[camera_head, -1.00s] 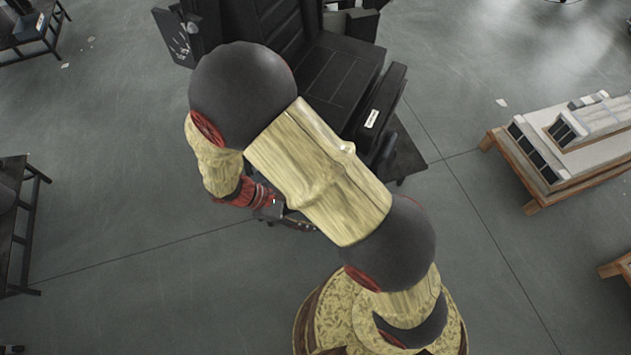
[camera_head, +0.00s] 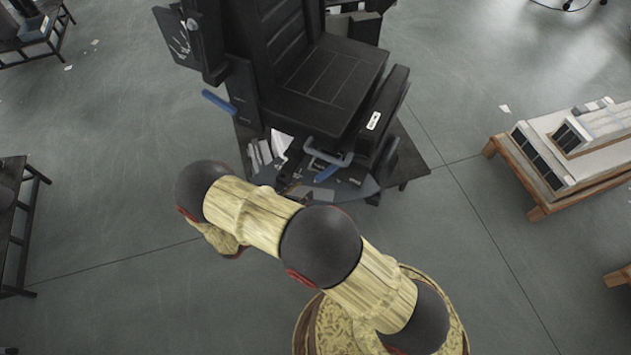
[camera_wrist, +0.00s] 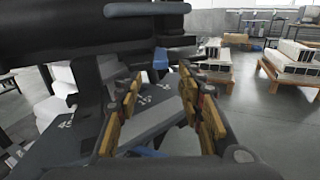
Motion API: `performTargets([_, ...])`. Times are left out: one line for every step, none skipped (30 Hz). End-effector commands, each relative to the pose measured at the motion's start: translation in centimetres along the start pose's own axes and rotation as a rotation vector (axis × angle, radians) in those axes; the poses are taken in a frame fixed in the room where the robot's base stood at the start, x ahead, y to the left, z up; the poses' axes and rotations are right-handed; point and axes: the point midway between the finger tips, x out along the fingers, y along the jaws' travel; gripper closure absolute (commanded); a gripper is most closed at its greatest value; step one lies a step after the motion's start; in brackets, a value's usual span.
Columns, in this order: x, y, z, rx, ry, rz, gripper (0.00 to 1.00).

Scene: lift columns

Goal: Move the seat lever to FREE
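The black seat (camera_head: 325,85) stands on a dark base in front of me. A blue-ended lever (camera_head: 326,173) shows below its front edge, near a grey bar handle (camera_head: 330,155). Another blue handle (camera_head: 218,102) sticks out at the seat's left side. I cannot tell which is the seat lever, and no FREE mark is readable. In the wrist view my gripper (camera_wrist: 160,82) is open, its yellow-padded fingers apart with nothing held. A blue lever end (camera_wrist: 160,58) shows beyond the fingertips, roughly between them, apparently not touched. In the head view my arm mostly hides the gripper.
A grey bar (camera_wrist: 145,8) crosses the top of the wrist view, close above the fingers. A dark plate with white markings (camera_wrist: 65,120) lies at lower left. A wooden pallet with pale blocks (camera_head: 560,150) stands at right. Open floor surrounds the seat.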

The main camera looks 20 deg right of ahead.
Motion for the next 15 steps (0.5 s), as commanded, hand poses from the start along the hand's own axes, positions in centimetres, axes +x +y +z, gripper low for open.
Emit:
performTargets([0.7, -0.1, -0.2, -0.001, 0.001, -0.004, 0.62])
performTargets([1.2, -0.1, -0.2, -0.001, 0.001, -0.005, 0.62])
performTargets([1.8, -0.1, -0.2, -0.001, 0.001, -0.005, 0.62])
performTargets([2.3, -0.1, -0.2, 0.000, 0.002, -0.006, 0.62])
performTargets([2.8, -0.1, -0.2, 0.000, 0.002, -0.006, 0.62])
performTargets([3.5, -0.1, -0.2, 0.000, 0.002, -0.006, 0.62])
performTargets([3.9, -0.2, -0.2, 0.000, 0.002, -0.006, 0.62])
performTargets([4.3, -0.2, -0.2, 0.000, 0.002, -0.006, 0.62])
performTargets([4.9, -0.2, -0.2, 0.001, 0.002, -0.006, 0.62])
performTargets([5.2, -0.1, -0.2, 0.001, 0.002, -0.005, 0.62])
performTargets([5.5, -0.2, -0.2, 0.001, 0.002, -0.005, 0.62])
performTargets([5.9, -0.2, -0.2, 0.000, 0.002, -0.005, 0.62])
performTargets([6.2, -0.1, -0.2, 0.000, 0.002, -0.005, 0.62])
performTargets([6.4, -0.1, -0.1, 0.000, 0.002, -0.004, 0.62])
performTargets([6.6, -0.1, -0.1, 0.001, 0.002, -0.004, 0.62])
